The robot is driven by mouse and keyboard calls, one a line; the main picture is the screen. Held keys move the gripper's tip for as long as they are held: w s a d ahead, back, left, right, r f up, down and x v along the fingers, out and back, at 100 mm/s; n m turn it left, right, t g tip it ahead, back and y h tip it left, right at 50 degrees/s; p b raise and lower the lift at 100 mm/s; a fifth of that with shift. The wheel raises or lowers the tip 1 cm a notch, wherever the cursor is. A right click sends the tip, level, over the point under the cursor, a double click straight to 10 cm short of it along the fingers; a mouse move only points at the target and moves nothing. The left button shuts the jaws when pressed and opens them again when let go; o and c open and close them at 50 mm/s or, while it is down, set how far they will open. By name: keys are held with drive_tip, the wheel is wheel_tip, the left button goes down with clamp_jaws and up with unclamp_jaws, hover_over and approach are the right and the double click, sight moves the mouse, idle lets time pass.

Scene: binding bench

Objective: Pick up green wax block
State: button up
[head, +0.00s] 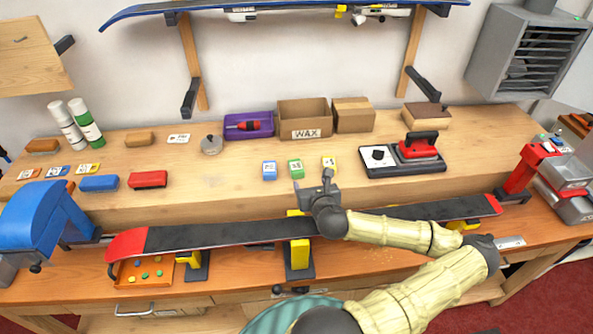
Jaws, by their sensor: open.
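The green wax block (296,169) stands on the bench's raised wooden shelf, between a blue wax block (269,170) on its left and a yellow wax block (329,164) on its right. It is upright, has a pale label on its front, and shows whole. My gripper (312,183) is open and empty, just in front of and a little to the right of the green block. It looks apart from the block, with its fingers pointing toward the shelf.
A black and red ski (210,236) lies across the vises below my gripper. Behind the blocks stand a cardboard WAX box (305,133) and a purple bin (248,134). A red waxing iron (419,148) on its base is at right.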

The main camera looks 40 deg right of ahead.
approach(297, 167)
drive_tip(key=x, duration=0.2)
drive_tip(key=p+x, duration=0.1)
drive_tip(key=x, duration=0.2)
drive_tip(key=shift+w+d+r, duration=0.15)
drive_tip(key=shift+d, duration=0.15)
drive_tip(key=shift+w+d, duration=0.1)
drive_tip(key=shift+w, duration=0.05)
drive_tip(key=shift+a+f+p+x, duration=0.15)
drive_tip(key=shift+p+x, duration=0.35)
drive_tip(key=shift+x, duration=0.85)
drive_tip(key=shift+a+f+p+x, duration=0.15)
drive_tip(key=shift+p+x, duration=0.3)
drive_tip(key=shift+x, duration=0.85)
drive_tip(key=shift+c, duration=0.5)
drive_tip(key=c, duration=1)
